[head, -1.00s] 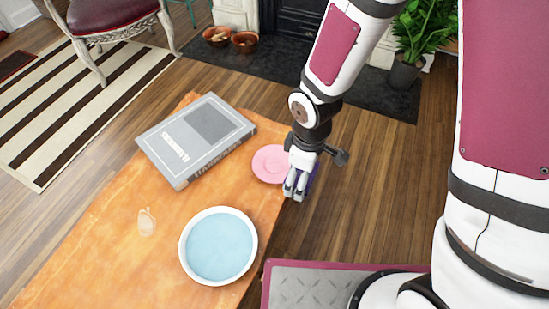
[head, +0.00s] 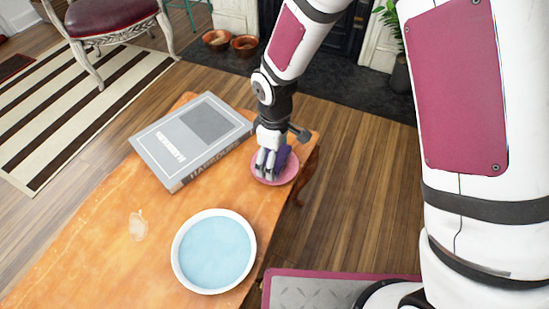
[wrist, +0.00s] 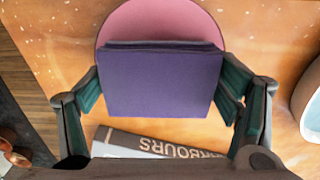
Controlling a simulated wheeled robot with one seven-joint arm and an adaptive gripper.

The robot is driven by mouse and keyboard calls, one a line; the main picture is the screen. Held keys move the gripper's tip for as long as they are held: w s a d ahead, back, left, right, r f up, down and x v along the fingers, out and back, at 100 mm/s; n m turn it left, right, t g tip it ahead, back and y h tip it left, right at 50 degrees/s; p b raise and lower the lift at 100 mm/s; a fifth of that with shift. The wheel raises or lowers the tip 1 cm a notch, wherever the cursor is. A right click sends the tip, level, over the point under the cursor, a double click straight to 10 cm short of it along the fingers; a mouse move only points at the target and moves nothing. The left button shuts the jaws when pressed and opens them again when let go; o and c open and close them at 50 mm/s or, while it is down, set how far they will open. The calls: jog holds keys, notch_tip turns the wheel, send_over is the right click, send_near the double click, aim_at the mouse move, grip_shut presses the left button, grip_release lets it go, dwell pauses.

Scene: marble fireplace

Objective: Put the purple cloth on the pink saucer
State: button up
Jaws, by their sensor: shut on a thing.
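The purple cloth (wrist: 162,82) is a folded, flat piece held between the fingers of my gripper (head: 267,172). In the head view a bit of the cloth (head: 285,155) shows beside the fingers. The pink saucer (head: 285,173) lies on the wooden table, directly below my gripper and the cloth. In the wrist view the saucer (wrist: 160,18) shows past the far edge of the cloth, which hides the rest of it. I cannot tell whether the cloth touches the saucer.
A grey book (head: 190,140) lies left of the saucer. A white bowl with a blue inside (head: 213,250) stands nearer on the table (head: 100,250). The table's right edge is close to the saucer.

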jog(key=o, duration=1.3)
notch_tip(320, 180, up, 12)
jog(key=p, duration=0.4)
jog(key=shift+r+p, duration=0.1)
jog(key=shift+p, duration=0.2)
jog(key=shift+d, duration=0.1)
